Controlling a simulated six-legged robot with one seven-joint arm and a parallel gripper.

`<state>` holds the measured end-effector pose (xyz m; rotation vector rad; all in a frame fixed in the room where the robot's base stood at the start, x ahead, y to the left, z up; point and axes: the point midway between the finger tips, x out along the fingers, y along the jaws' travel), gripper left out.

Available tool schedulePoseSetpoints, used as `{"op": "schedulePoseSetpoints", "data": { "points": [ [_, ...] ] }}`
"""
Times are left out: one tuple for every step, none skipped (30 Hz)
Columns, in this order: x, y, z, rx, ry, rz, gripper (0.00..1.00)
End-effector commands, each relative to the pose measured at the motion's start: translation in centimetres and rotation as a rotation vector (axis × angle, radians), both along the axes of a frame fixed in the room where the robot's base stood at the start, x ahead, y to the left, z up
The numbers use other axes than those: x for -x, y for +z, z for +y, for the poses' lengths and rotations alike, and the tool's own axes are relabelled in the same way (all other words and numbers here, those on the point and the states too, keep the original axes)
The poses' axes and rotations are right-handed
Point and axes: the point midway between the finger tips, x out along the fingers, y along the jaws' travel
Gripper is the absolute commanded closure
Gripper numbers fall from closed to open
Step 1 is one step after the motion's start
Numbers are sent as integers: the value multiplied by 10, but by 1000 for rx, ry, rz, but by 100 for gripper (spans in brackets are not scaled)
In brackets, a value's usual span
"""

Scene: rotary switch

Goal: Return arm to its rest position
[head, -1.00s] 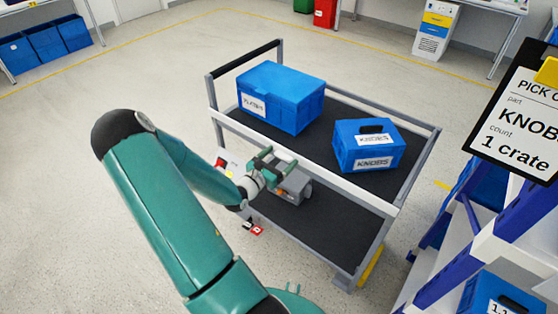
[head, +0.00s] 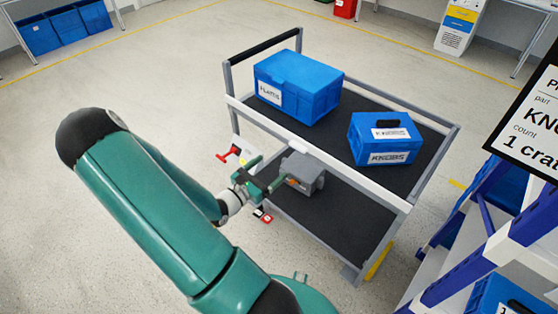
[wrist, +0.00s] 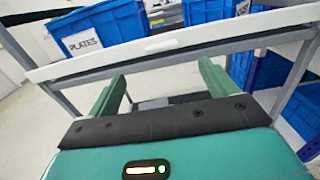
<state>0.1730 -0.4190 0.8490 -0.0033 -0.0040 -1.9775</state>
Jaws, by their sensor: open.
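My arm (head: 150,215) is green with black joints and reaches from the bottom of the head view toward the trolley. My gripper (head: 269,174) is open and looks empty, at the near left side of the trolley. A grey switch box (head: 303,172) with a small orange mark is mounted on the trolley under its upper shelf edge. The fingertips are just left of the box; whether they touch it I cannot tell. In the wrist view my gripper (wrist: 163,82) shows two green fingers spread apart, with the trolley's white rail beyond them.
The trolley (head: 395,202) carries a blue PLATES crate (head: 318,88) and a blue KNOBS box (head: 375,130). The floor left of my arm is clear.

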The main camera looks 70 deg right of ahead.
Motion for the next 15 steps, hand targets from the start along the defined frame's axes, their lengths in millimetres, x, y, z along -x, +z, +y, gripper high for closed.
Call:
{"op": "schedulePoseSetpoints", "data": {
  "points": [
    [-3, 0, 6, -1, 2, 0, 15],
    [-4, 0, 8, -1, 2, 1, 15],
    [-4, 0, 11, -1, 1, 1, 15],
    [-5, 0, 12, 0, 0, 1, 15],
    [-5, 0, 13, 0, -1, 0, 15],
    [-5, 0, 14, 0, -1, 0, 15],
    [-5, 0, 14, 0, -1, 0, 15],
    [-5, 0, 14, 0, -1, 0, 15],
    [-5, 0, 14, 0, -1, 0, 15],
    [-5, 0, 14, 0, -1, 0, 15],
    [-5, 0, 14, 0, -1, 0, 15],
    [-5, 0, 13, 0, -1, 0, 15],
    [-5, 0, 13, 0, -1, 0, 15],
    [-5, 0, 13, 0, -1, 0, 15],
    [-5, 0, 13, 0, -1, 0, 15]
  ]
}}
